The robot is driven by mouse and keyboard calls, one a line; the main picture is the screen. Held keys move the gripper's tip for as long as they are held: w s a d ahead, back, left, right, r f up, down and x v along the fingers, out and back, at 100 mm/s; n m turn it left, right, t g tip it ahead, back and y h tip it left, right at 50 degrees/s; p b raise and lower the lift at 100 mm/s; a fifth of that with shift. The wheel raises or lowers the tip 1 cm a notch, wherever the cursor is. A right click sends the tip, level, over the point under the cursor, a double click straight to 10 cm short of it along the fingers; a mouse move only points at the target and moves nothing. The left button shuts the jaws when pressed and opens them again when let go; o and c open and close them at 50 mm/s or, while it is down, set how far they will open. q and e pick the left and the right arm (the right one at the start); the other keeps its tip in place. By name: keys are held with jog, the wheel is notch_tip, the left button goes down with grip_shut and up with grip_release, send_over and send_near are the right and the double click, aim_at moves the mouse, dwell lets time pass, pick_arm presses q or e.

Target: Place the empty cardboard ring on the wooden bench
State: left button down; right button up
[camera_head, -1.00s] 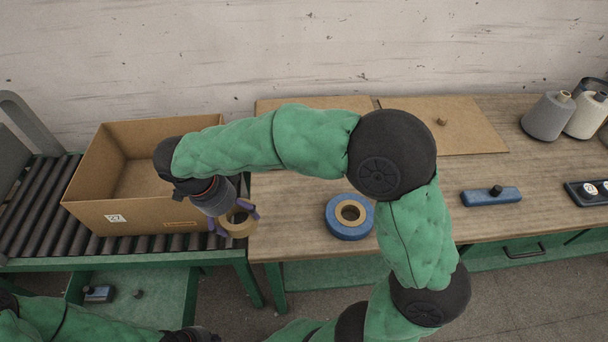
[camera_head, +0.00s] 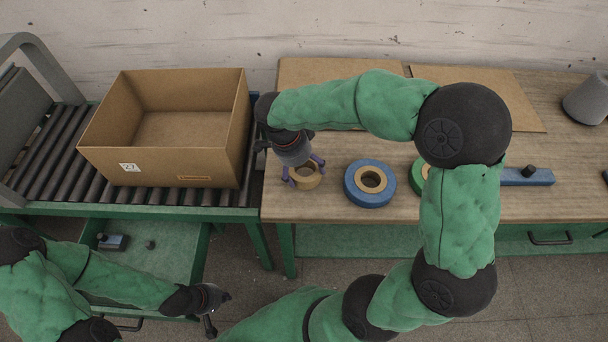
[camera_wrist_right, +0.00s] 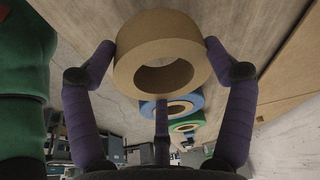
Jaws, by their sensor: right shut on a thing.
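The empty cardboard ring (camera_head: 308,183) is brown, with an open centre. It is over the left front end of the wooden bench (camera_head: 330,225), left of a blue roll (camera_head: 370,195). My right gripper (camera_head: 303,172) is shut on the ring from above, its purple fingers on the ring's outside. In the right wrist view the ring (camera_wrist_right: 160,42) sits between the fingers. I cannot tell whether it touches the bench top. My left gripper (camera_head: 212,308) is open and empty, low at the front by the green drawer.
A large open cardboard box (camera_head: 160,168) stands on the roller conveyor (camera_head: 50,165) to the left. A green roll (camera_head: 418,175), partly hidden by my right arm, is right of the blue roll. A blue block with a black knob (camera_head: 530,177) and a grey cone (camera_head: 588,100) are farther right.

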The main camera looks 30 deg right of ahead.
jog(key=shift+a+b+x, duration=0.15)
jog(key=shift+b+x, duration=0.05)
jog(key=shift+x, duration=0.6)
jog(key=shift+a+b+x, duration=0.15)
jog(key=shift+b+x, duration=0.05)
jog(key=shift+x, duration=0.6)
jog(key=shift+w+f, duration=0.1)
jog(key=shift+f, duration=0.1)
jog(key=o, duration=1)
jog(key=p+v, duration=0.3)
jog(key=v, duration=0.9)
jog(key=shift+p, duration=0.35)
